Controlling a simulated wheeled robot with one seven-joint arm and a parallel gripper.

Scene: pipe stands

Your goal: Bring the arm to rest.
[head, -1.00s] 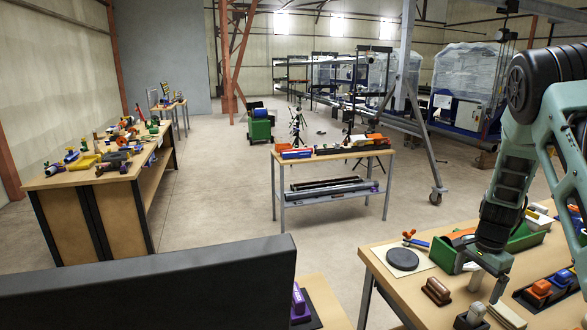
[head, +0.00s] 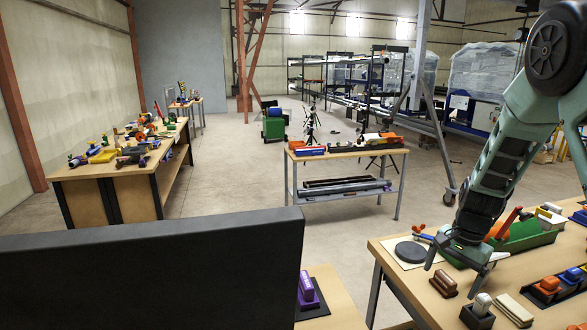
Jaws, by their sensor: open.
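My arm (head: 510,140) comes down from the upper right in the head view. My gripper (head: 461,276) hangs over the front part of the right-hand workbench (head: 400,296), fingers pointing down and apart, with nothing seen between them. Below it lies a brown block (head: 443,284). A green tray (head: 525,236) holding orange and red items stands just behind the gripper, partly hidden by it. A dark round disc (head: 410,252) lies on a pale square left of the gripper.
A grey-handled stamp-like block (head: 481,305), a beige slab (head: 514,310) and a dark tray with orange-topped pieces (head: 547,286) crowd the near bench. A purple-handled piece (head: 306,288) stands left. A middle table (head: 345,155) and a long cluttered left bench (head: 107,170) stand beyond open floor.

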